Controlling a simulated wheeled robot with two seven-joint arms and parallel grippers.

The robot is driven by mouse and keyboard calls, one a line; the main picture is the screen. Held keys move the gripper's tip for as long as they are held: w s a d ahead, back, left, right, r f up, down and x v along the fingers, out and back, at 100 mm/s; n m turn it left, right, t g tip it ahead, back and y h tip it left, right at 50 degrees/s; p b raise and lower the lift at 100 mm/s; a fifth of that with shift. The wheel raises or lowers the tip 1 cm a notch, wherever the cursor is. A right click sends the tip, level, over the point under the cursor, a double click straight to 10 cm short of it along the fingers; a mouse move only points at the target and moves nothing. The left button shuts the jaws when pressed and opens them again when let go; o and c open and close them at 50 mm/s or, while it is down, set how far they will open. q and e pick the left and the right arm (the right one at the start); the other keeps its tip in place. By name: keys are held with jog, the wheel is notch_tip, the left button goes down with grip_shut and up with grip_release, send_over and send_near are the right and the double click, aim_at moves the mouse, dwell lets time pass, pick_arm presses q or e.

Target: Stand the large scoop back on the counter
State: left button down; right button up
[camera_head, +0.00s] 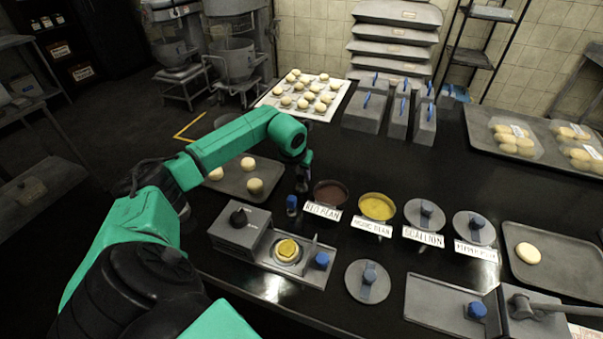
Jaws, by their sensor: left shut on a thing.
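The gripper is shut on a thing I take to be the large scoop. It is small and dark in this view and mostly hidden by the fingers, so its shape and tilt are unclear. I cannot tell whether it touches the counter. A small blue-topped piece (292,204) shows just below and left of the gripper. My right gripper is not in view.
The red bean bowl (330,192) and a yellow-filled bowl (377,206) stand close by. A grey press or scale (240,230) stands in front. A tray of buns (240,182) lies left. Grey blue-handled boxes (366,108) stand behind; the counter between is clear.

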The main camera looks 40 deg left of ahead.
pick_arm(q)
jog(key=shift+f+b, duration=0.35)
jog(key=shift+f, duration=0.1)
dwell(0.3)
jog(key=c, duration=0.6)
grip_release()
